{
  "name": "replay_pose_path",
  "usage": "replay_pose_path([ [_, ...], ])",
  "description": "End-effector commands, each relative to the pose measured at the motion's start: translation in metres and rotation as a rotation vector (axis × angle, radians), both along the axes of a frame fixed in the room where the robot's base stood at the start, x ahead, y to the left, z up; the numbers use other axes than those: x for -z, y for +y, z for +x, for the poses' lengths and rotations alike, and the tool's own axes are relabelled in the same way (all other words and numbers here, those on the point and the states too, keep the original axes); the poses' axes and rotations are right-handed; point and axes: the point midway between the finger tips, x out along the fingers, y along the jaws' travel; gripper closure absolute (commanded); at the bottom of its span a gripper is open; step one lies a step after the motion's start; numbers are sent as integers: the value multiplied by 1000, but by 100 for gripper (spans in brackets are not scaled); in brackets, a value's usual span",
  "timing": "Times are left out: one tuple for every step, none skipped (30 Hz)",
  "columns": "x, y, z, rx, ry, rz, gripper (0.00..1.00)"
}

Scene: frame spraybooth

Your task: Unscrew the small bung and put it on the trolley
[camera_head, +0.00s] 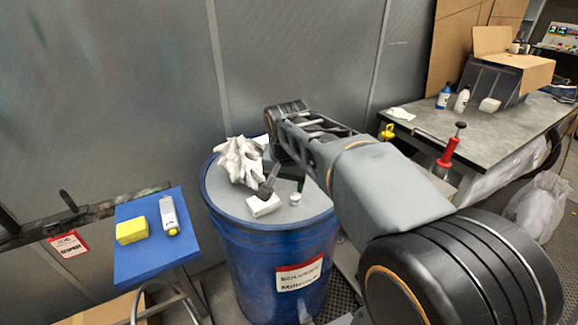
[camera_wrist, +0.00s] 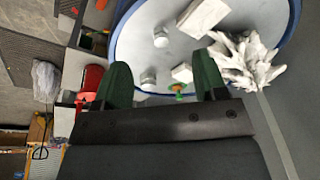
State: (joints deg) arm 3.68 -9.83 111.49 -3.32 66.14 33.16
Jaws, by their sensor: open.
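My gripper (camera_wrist: 163,77) is open and empty above the blue drum's grey lid (camera_head: 235,196); it also shows in the head view (camera_head: 284,184). In the wrist view, a pale round cap (camera_wrist: 148,78) shows between the two dark green fingers, apart from them. A second pale cap (camera_wrist: 160,36) lies farther out; it appears to be the one in the head view (camera_head: 295,199). I cannot tell which is the small bung. The blue-topped trolley (camera_head: 138,262) stands left of the drum, with a yellow sponge (camera_head: 131,231) and a white bottle (camera_head: 169,214) on it.
A crumpled white rag (camera_head: 240,161) and a white block (camera_head: 263,206) lie on the lid. The wrist view shows another white block (camera_wrist: 182,72) and a small green-orange thing (camera_wrist: 178,88) near the fingers. A workbench (camera_head: 500,125) stands right. The trolley's front is free.

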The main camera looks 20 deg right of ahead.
Motion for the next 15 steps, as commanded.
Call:
replay_pose_path([
  [9,-11,20,101,24,9,35],
  [10,-17,30,159,36,13,35],
  [12,-24,41,235,48,20,35],
  [14,-29,50,288,58,23,35],
  [15,-33,57,336,66,25,35],
  [18,-39,67,397,76,28,35],
  [20,-43,73,437,82,29,35],
  [22,-45,78,473,87,30,35],
  [24,-49,85,514,94,30,35],
  [26,-51,89,542,98,31,35],
  [27,-53,92,566,101,31,35],
  [29,-55,96,592,104,31,35],
  [31,-56,98,607,106,32,35],
  [33,-57,100,620,109,32,35],
  [35,-58,101,632,110,32,35],
])
